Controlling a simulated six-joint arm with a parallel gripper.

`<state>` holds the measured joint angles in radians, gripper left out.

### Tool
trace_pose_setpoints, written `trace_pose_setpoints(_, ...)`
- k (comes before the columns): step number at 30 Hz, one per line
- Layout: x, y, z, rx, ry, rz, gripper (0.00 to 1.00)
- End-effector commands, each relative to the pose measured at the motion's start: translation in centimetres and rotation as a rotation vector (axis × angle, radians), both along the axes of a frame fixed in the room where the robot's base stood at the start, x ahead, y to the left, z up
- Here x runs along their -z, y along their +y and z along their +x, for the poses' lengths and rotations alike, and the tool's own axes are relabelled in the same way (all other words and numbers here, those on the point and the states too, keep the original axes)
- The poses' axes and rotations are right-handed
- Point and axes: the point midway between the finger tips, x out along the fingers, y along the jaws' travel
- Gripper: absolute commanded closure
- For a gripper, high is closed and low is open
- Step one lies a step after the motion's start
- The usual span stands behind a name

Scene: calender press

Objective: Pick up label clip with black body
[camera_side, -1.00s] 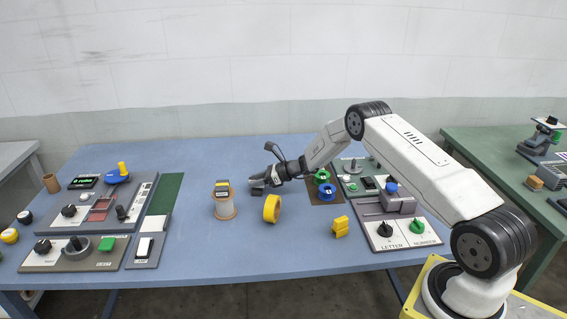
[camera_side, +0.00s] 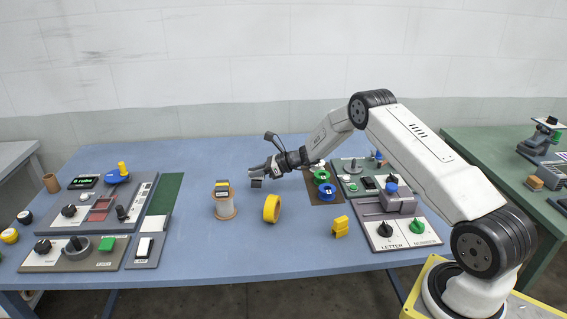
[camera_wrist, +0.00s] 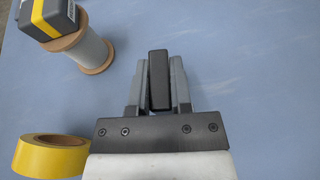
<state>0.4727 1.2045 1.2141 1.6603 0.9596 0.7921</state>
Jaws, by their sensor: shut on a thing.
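The label clip with black body (camera_wrist: 158,80) is a dark upright block between the two grey fingers of my gripper (camera_wrist: 159,90) in the wrist view. My gripper is shut on it. In the side view my gripper (camera_side: 258,174) is over the middle of the blue table, with the dark clip (camera_side: 256,183) small below its fingertips. Whether the clip is clear of the table is hard to tell.
A spool (camera_side: 225,206) with a yellow-striped grey block (camera_side: 222,188) on top stands left of my gripper. A yellow tape roll (camera_side: 272,208) and a yellow clip (camera_side: 340,226) are in front. Green (camera_side: 321,177) and blue (camera_side: 327,192) reels are to the right. Control panels flank the table.

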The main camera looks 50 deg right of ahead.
Motion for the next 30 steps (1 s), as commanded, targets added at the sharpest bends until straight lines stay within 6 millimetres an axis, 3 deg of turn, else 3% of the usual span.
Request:
trace_pose_setpoints(16, -5.9, 1.0, -4.9, 0.001, -0.001, 0.000, 1.00)
trace_pose_setpoints(30, -8.5, 2.3, -10.9, 0.002, 0.001, 0.001, 1.00)
